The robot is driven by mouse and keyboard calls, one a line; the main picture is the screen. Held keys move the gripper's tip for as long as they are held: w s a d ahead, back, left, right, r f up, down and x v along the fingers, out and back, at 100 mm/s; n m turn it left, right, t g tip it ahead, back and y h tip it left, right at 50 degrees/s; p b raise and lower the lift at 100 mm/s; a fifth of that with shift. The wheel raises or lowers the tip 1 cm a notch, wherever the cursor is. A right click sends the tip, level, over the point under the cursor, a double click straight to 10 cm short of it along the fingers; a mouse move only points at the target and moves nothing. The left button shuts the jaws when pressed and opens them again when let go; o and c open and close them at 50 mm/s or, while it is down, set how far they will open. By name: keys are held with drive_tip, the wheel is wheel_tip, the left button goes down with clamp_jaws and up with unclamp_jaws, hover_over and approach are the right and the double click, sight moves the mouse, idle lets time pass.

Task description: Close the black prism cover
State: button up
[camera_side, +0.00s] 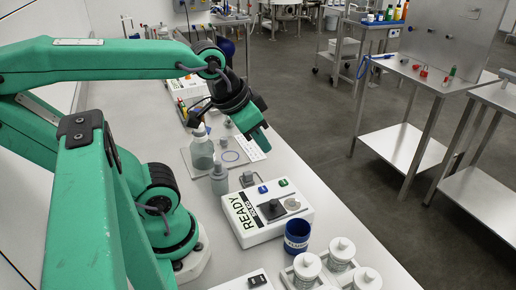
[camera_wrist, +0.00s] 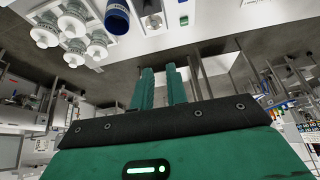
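The white instrument (camera_side: 262,222) marked READY stands on the bench in the side view. Its black prism cover (camera_side: 271,209) sits on top, beside a round grey disc (camera_side: 292,204) that is uncovered. My gripper (camera_side: 260,140) is above the bench, behind and higher than the instrument, and apart from the cover. In the wrist view my gripper's two green fingers (camera_wrist: 159,72) are parallel with a narrow gap between them and nothing in it. The instrument shows at the top edge there, partly cut off, with the dark cover (camera_wrist: 150,6) near the edge.
A blue cup (camera_side: 297,236) stands close to the instrument's front right. Bottles (camera_side: 202,152) and a grey mat stand behind. A blue button (camera_side: 262,189) and a green button (camera_side: 283,183) are at the instrument's rear.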

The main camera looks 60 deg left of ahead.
drive_tip(key=shift+m, duration=0.3)
clamp_jaws()
drive_tip(key=m+g, duration=0.8)
drive_tip(key=m, duration=2.1)
hover_over(273, 206)
drive_tip(key=s, duration=0.2)
drive_tip(key=w+x, duration=0.1)
drive_tip(key=x, duration=0.6)
drive_tip(key=m, duration=0.1)
drive_tip(key=m+g, duration=0.1)
drive_tip(key=m, duration=0.2)
drive_tip(key=shift+w+a+f+m, duration=0.25)
drive_tip(key=shift+w+f+m, duration=0.05)
drive_tip(key=shift+w+f, duration=0.05)
drive_tip(key=shift+f, duration=0.15)
drive_tip(key=x, duration=0.9)
drive_tip(key=shift+s+d+f, duration=0.2)
drive_tip(key=shift+s+d, duration=0.1)
drive_tip(key=shift+s, duration=0.05)
drive_tip(key=shift+w+a+f, duration=0.1)
drive_tip(key=shift+w+a, duration=0.05)
drive_tip(key=shift+w, duration=0.8)
drive_tip(key=shift+w+a+f, duration=0.1)
drive_tip(key=shift+w+a, duration=0.1)
drive_tip(key=shift+w, duration=0.8)
